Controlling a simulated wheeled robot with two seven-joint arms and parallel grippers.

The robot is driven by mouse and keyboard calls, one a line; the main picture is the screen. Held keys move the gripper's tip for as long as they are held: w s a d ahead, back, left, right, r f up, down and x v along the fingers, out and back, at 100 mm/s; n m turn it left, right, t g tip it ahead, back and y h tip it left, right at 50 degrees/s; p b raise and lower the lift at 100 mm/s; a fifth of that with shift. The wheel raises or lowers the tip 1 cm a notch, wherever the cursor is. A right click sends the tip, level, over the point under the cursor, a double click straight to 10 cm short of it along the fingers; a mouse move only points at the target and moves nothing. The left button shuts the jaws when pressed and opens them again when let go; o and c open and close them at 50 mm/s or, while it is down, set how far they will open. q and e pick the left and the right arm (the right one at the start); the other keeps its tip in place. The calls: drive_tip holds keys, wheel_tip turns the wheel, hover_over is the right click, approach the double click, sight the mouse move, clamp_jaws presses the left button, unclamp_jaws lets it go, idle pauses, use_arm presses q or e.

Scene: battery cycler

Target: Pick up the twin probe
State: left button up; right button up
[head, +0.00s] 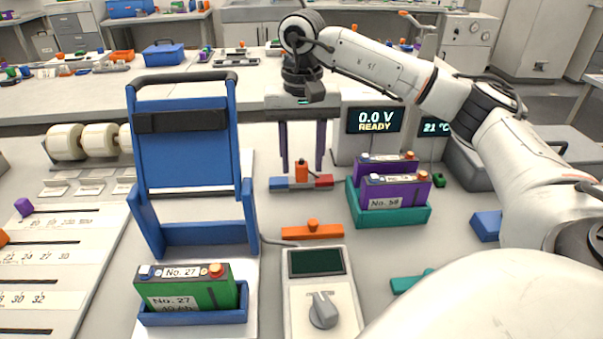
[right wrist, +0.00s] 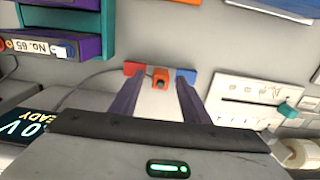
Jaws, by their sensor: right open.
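The twin probe (head: 301,183) is a short bar, red at one end and blue at the other, with an upright orange grip in its middle. It lies on the bench in front of the meter display. It also shows in the right wrist view (right wrist: 160,76), just beyond the fingertips. My right gripper (head: 302,170) points down over the probe, its two purple fingers apart. The orange grip appears between the fingertips, with space on both sides. I cannot tell the exact height of the tips above the bar. My left gripper is not in view.
The 0.0 V READY display (head: 375,121) stands behind and right of the probe. A teal tray (head: 396,217) with purple batteries is at the right. A blue stand (head: 185,236) and green battery (head: 186,292) are at the left. An orange bar (head: 312,232) and handheld meter (head: 322,300) lie in front.

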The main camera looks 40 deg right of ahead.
drive_tip(key=shift+f, duration=0.95)
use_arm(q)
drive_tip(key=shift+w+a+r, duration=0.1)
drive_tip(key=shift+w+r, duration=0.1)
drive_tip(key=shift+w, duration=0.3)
use_arm(e)
drive_tip(key=shift+c, duration=0.2)
clamp_jaws()
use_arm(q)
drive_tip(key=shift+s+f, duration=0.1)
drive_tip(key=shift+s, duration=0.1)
use_arm(e)
drive_tip(key=shift+r, duration=0.1)
